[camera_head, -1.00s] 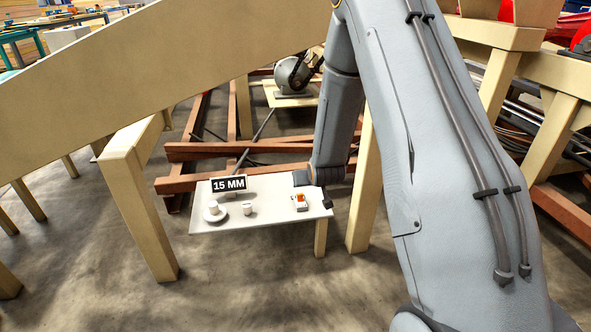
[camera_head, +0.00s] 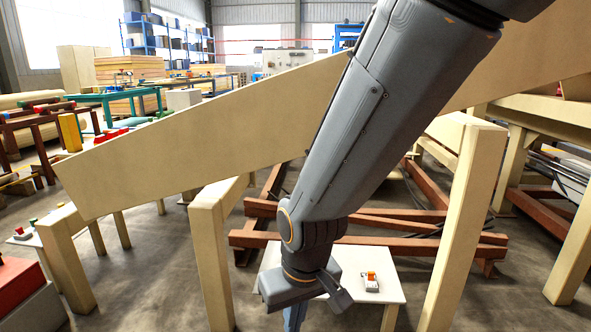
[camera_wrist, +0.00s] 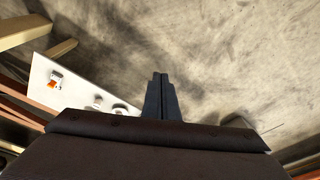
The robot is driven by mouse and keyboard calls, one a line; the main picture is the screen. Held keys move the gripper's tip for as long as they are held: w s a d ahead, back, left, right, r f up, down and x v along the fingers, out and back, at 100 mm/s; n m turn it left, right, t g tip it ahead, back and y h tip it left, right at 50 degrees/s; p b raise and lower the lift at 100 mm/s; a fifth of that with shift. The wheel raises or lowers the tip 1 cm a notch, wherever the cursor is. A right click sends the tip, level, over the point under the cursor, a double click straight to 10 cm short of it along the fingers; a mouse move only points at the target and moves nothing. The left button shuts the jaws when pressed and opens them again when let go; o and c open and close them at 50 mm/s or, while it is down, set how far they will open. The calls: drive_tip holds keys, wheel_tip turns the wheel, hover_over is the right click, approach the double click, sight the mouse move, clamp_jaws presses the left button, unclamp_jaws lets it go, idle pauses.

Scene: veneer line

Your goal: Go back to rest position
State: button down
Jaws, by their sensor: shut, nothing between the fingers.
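My gripper (camera_wrist: 161,90) shows in the wrist view with its two dark fingers together and nothing between them. It points down over the bare concrete floor beside the edge of a small white table. In the head view my arm reaches down in front of this white table (camera_head: 392,291) and hides its middle and left part. The fingers are mostly cut off at the bottom of that view. A small white and orange object (camera_head: 371,281) lies on the table's right part. It also shows in the wrist view (camera_wrist: 55,80), near the far left end of the table.
A long beige beam (camera_head: 200,130) slopes across behind my arm. Beige posts (camera_head: 462,230) stand on either side of the table. Red-brown steel beams (camera_head: 262,241) lie behind it. In the wrist view white items (camera_wrist: 119,108) stand close to the gripper. The floor (camera_wrist: 230,60) beyond is clear.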

drive_tip(key=s+r+n+g, duration=0.2)
drive_tip(key=s, duration=0.9)
drive_tip(key=d+r+m+p, duration=0.3)
drive_tip(key=d+r+p, duration=0.7)
drive_tip(key=r+p, duration=0.3)
drive_tip(key=d+r+m+h+p, duration=0.1)
drive_tip(key=d+r+m+p, duration=0.3)
drive_tip(key=d+r+p, duration=0.5)
wheel_tip(320, 180, up, 4)
drive_tip(key=p, duration=0.5)
drive_tip(key=shift+d, duration=0.4)
drive_tip(key=shift+w, duration=0.1)
